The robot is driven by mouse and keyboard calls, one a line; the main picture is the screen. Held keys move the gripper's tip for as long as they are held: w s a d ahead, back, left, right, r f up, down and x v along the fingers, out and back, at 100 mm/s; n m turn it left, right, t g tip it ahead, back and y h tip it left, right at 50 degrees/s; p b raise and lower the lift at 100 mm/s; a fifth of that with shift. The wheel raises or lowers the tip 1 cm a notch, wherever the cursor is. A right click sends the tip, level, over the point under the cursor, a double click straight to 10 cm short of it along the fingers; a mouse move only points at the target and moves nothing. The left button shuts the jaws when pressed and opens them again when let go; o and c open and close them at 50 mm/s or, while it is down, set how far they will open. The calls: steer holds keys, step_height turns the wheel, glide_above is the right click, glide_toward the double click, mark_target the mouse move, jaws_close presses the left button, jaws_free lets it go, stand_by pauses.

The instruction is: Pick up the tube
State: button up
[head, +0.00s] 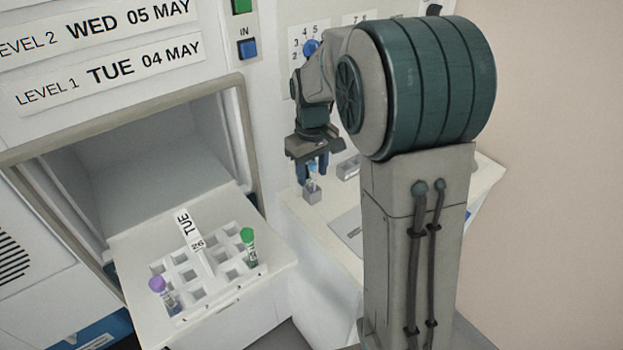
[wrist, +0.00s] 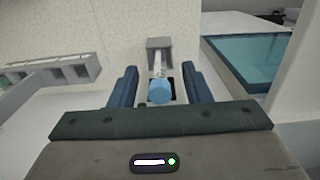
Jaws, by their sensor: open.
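A tube with a light blue cap (wrist: 160,91) stands in a small grey holder (head: 312,191) on the white counter at the right. The tube (head: 313,176) also shows in the head view, partly hidden by my fingers. My gripper (head: 312,172) is above the holder, pointing down. In the wrist view my gripper (wrist: 158,88) has its two blue fingers apart, one on each side of the cap, with gaps between.
A white rack (head: 185,318) on the pulled-out drawer holds a purple-capped tube (head: 158,286) and a green-capped tube (head: 248,236). A low slotted grey block (head: 348,168) stands beside the holder. The machine's labelled front panel rises behind my gripper.

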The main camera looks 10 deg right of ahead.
mark_target(312, 164)
steer(key=shift+f, duration=0.4)
steer(key=c, duration=0.9)
steer(key=shift+r, duration=0.15)
step_height(312, 164, up, 4)
steer(key=shift+f, duration=0.1)
steer(key=s+d+r, duration=0.2)
steer(key=d, duration=0.1)
steer(key=s+d+r+b, duration=0.1)
steer(key=s+d+r, duration=0.1)
steer(key=d, duration=0.1)
steer(key=s+d+r, duration=0.2)
steer(key=d+r, duration=0.1)
steer(key=d, duration=0.1)
